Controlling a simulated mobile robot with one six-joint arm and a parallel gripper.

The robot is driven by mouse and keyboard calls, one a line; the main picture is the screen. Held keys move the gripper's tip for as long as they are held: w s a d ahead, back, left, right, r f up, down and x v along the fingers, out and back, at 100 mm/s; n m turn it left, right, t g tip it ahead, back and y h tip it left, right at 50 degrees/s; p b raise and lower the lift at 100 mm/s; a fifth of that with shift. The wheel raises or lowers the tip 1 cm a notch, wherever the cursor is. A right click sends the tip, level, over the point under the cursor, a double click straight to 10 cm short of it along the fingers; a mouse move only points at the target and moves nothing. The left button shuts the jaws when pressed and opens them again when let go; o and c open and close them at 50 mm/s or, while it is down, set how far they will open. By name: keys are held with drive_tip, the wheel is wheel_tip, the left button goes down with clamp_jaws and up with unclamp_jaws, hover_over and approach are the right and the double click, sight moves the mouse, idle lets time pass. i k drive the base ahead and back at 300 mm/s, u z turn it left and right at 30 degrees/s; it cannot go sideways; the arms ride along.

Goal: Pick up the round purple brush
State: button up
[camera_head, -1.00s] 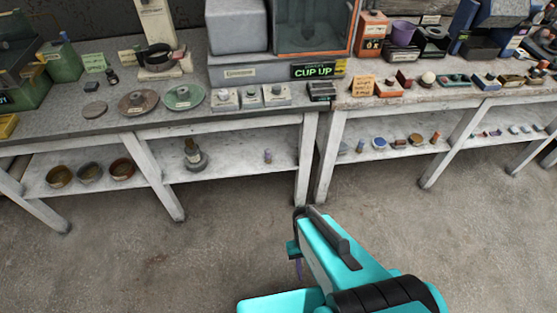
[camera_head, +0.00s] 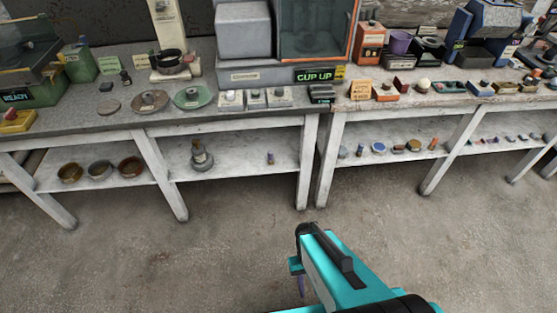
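My gripper (camera_head: 294,264) is at the end of my teal and black arm, low in the middle of the picture, in front of the benches. The fingers are mostly hidden by the arm.
The left bench (camera_head: 75,133) and right bench (camera_head: 400,102) carry discs, boxes and small tools. Several bowls (camera_head: 99,170) and a dark bottle-like object (camera_head: 201,157) stand on the left bench's lower shelf. The concrete floor (camera_head: 150,262) in front is clear.

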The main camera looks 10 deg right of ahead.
sight(270, 153)
drive_tip(key=u, duration=0.15)
drive_tip(key=i, duration=0.95)
drive_tip(key=z, duration=0.1)
